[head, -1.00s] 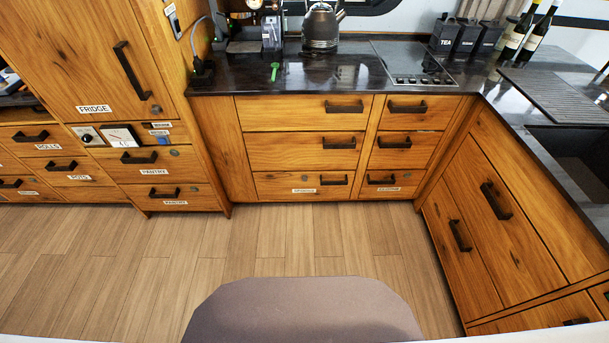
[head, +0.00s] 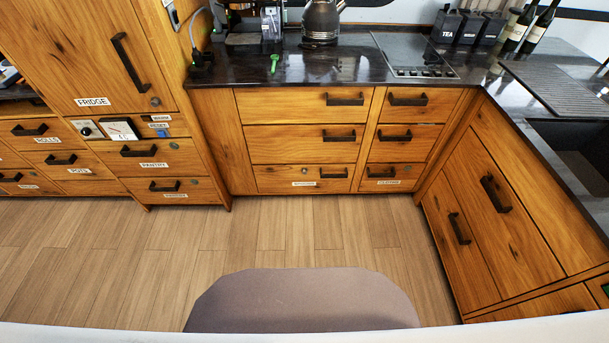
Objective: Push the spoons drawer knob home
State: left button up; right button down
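The drawer I take for the spoons drawer (head: 270,181) is the bottom one of the wider stack under the back counter. Its small white label (head: 304,184) is too blurred to read surely. A small round knob (head: 304,170) shows above the label; I cannot tell whether it stands out or sits flush. A black bar handle (head: 333,173) is to its right. The drawer front looks level with those above it. Neither of my grippers is in view.
The plank floor (head: 300,222) before the drawers is clear. A grey rounded shape (head: 303,300) fills the bottom middle. The cloths drawer (head: 400,186) is to the right, the fridge and pantry drawers (head: 140,165) to the left. A kettle (head: 320,20) stands on the dark counter.

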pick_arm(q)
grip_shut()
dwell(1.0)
